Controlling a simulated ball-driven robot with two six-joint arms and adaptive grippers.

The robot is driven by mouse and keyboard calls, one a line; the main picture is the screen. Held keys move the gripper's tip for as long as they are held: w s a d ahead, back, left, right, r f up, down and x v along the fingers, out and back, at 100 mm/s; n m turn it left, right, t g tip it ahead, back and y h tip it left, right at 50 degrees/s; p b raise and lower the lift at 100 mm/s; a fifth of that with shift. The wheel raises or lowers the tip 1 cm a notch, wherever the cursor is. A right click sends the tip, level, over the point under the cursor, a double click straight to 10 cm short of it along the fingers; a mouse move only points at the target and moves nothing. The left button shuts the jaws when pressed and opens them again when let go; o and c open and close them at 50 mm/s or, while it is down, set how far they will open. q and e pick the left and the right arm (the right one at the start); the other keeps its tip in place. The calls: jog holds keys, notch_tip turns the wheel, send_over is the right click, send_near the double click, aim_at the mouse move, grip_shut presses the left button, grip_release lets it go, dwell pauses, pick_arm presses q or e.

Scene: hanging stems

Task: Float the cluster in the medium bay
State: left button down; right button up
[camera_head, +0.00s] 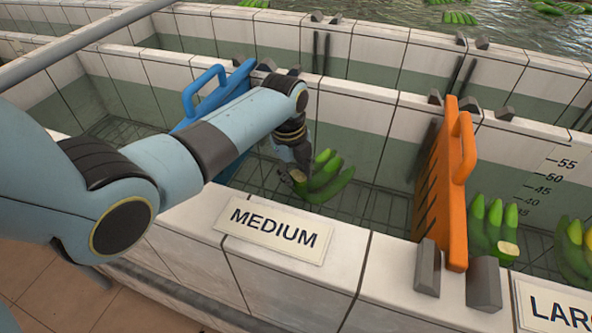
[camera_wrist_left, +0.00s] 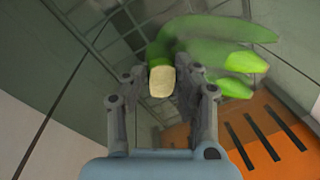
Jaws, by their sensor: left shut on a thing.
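A green banana cluster (camera_head: 325,178) hangs from my left gripper (camera_head: 297,170) inside the tiled bay behind the MEDIUM label (camera_head: 275,229). My left gripper is shut on the cluster's cut crown. In the left wrist view the pale cut end (camera_wrist_left: 162,81) sits between the two fingers (camera_wrist_left: 160,95), and the green fingers of fruit (camera_wrist_left: 215,45) spread beyond it. Below the cluster is a wire grid floor (camera_head: 375,205). I cannot tell whether the cluster touches the grid or water. My right gripper does not show.
An orange slotted gate (camera_head: 442,180) with a handle bounds the medium bay on the right. A blue gate (camera_head: 212,95) stands on the left, partly behind my arm. More green clusters (camera_head: 493,228) sit in the LARGE bay. Water with fruit (camera_head: 500,25) lies at the back.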

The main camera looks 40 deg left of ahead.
pick_arm(q)
jog(key=shift+f+b, duration=0.6)
jog(key=shift+f, duration=0.45)
dwell(0.6)
jog(key=c, duration=0.9)
grip_release()
jog(key=shift+s, duration=0.1)
jog(key=r+p, duration=0.5)
jog(key=r, duration=0.4)
jog(key=r+p, duration=0.5)
jog(key=r, duration=0.5)
jog(key=s+r+p, duration=0.1)
jog(key=r+p, duration=0.4)
jog(key=r, duration=0.5)
jog(key=shift+s+a+r, duration=0.1)
jog(key=shift+a+r, duration=0.1)
jog(key=shift+r, duration=0.05)
